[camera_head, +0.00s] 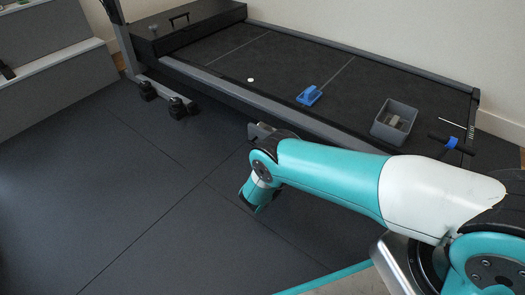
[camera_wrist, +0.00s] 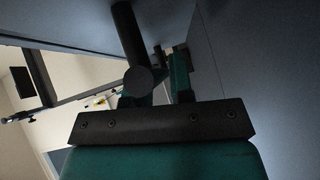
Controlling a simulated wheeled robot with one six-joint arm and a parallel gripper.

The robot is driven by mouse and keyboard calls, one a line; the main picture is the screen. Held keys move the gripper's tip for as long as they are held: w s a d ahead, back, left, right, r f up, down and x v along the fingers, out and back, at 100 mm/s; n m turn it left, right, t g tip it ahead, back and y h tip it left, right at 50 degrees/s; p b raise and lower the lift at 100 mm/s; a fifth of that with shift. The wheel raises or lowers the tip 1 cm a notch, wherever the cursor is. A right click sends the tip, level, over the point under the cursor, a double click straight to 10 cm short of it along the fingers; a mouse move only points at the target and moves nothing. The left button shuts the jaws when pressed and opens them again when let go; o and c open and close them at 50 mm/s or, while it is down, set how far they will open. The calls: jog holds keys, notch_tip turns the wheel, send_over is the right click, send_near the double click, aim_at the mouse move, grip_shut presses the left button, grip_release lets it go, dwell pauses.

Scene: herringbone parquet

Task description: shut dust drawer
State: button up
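My gripper (camera_wrist: 165,88) shows in the wrist view as teal and dark parts beyond a black screwed bar. A dark round-ended bar (camera_wrist: 136,75) crosses in front of it, so I cannot tell its opening or whether it touches anything. In the head view my teal arm reaches left to the near side of the treadmill, its lower end bent down, and the fingertips are not clear there. I cannot identify a dust drawer for sure. A dark box (camera_head: 195,32) with a black handle (camera_head: 179,19) stands at the treadmill's far left end.
The treadmill's dark deck (camera_head: 225,58) holds a blue brush-like object (camera_head: 309,95), a grey bin (camera_head: 394,122) with something inside and a small white disc (camera_head: 250,80). Dark floor mats (camera_head: 110,190) at left are clear.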

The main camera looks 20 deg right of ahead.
grip_shut()
jog(key=shift+w+d, duration=0.5)
jog(key=shift+d, duration=0.2)
jog(key=shift+w+d, duration=0.45)
jog(key=shift+d, duration=0.25)
jog(key=shift+o, duration=2.2)
grip_release()
jog(key=shift+a, duration=0.1)
jog(key=shift+s+r, duration=0.1)
jog(key=shift+s, duration=0.1)
jog(key=s+a+r+p, duration=0.2)
jog(key=s+p, duration=1.2)
jog(key=s, duration=0.2)
jog(key=shift+s+a, duration=0.25)
jog(key=shift+s, duration=0.1)
jog(key=shift+w+r, duration=0.1)
jog(key=shift+r, duration=0.05)
